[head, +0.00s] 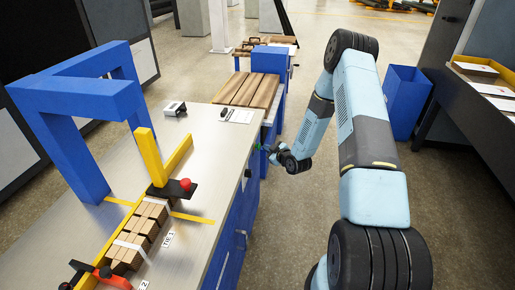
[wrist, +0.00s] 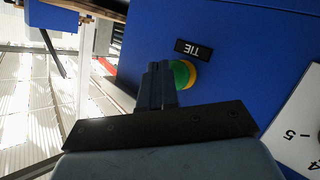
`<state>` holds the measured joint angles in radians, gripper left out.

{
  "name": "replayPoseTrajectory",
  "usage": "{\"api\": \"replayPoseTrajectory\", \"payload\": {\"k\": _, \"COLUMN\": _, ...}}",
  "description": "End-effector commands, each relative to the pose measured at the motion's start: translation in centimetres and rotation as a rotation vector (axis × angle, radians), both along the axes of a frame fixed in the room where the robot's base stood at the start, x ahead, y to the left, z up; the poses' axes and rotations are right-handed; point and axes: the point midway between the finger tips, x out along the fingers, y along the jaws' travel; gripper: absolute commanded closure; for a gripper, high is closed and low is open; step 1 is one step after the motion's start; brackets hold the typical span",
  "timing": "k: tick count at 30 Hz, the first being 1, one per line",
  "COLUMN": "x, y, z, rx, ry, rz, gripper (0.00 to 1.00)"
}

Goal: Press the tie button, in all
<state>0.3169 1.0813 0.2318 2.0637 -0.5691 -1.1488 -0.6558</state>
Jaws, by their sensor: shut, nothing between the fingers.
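The tie button (wrist: 184,74) is a round green button with a yellow rim on a blue panel (wrist: 225,45). A black TIE label (wrist: 194,49), upside down in the wrist view, is beside it. My gripper (wrist: 158,70) is shut and empty, and its fingers cover the left part of the button in that view. I cannot tell whether the fingertips touch it. In the head view my gripper (head: 263,148) is at the right side of the bench, beside a small green spot that is mostly hidden.
The metal-topped bench (head: 215,150) carries a blue arch (head: 75,90), yellow bars (head: 150,157), a red knob (head: 185,184) and brown bundles (head: 135,240). A white numbered sheet (wrist: 298,125) is on the blue panel. A blue bin (head: 403,103) stands right of my arm.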

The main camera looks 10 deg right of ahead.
Motion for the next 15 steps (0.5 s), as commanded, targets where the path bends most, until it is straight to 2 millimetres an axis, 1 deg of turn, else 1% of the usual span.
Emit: {"api": "replayPoseTrajectory", "payload": {"k": 15, "x": 0.2, "y": 0.52, "z": 0.0, "rx": 0.0, "ry": 0.0, "rz": 0.0, "gripper": 1.0}}
